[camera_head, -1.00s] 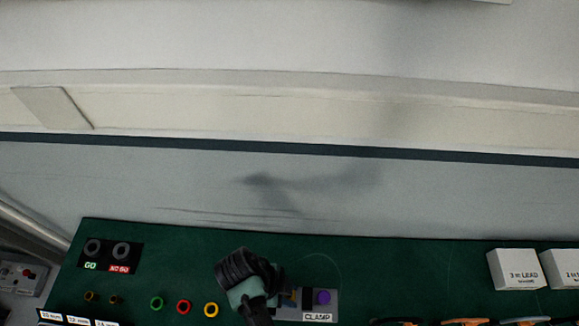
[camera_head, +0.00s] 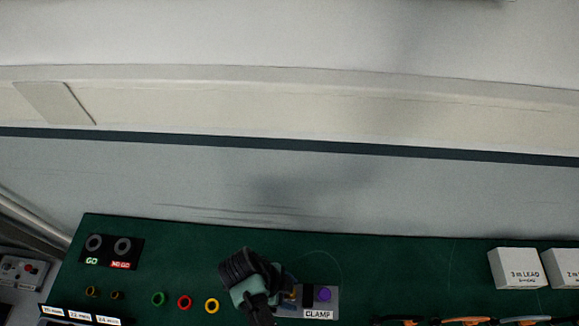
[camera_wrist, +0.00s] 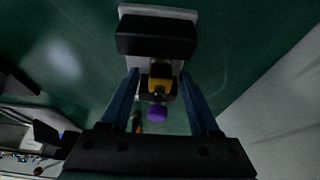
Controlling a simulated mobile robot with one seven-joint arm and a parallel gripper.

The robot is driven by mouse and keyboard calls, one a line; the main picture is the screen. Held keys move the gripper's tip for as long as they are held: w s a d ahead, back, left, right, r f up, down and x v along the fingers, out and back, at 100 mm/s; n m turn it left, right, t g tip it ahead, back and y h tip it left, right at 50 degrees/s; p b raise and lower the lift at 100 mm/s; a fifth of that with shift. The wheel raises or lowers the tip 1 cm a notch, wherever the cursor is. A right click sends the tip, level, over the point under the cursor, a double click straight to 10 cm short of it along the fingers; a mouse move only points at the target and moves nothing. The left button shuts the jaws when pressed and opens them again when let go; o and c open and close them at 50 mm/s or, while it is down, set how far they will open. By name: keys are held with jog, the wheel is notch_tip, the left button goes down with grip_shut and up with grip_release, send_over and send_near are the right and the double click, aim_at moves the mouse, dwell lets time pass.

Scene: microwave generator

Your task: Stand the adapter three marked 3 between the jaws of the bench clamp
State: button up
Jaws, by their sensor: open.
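The bench clamp (camera_head: 333,300), labelled CLAMP, stands near the front of the green bench, with a purple knob (camera_head: 324,295). In the wrist view the clamp's black jaw block (camera_wrist: 155,37) and the purple knob (camera_wrist: 156,112) show. A yellow-and-dark adapter (camera_wrist: 160,70) sits between the black block and the knob side, seemingly in the jaw gap. No number can be read on it. My gripper (camera_wrist: 159,75) is open, with one blue finger on each side of the adapter and visible gaps between. In the head view my wrist hides part of the clamp.
Green, red and yellow rings (camera_head: 185,302) lie left of my arm. GO and NO GO gauges (camera_head: 108,250) stand at the back left. White lead boxes (camera_head: 517,268) stand at the right. The bench between clamp and boxes is mostly clear.

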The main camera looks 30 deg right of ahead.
jog(key=v, duration=1.2)
jog(key=shift+r, duration=0.2)
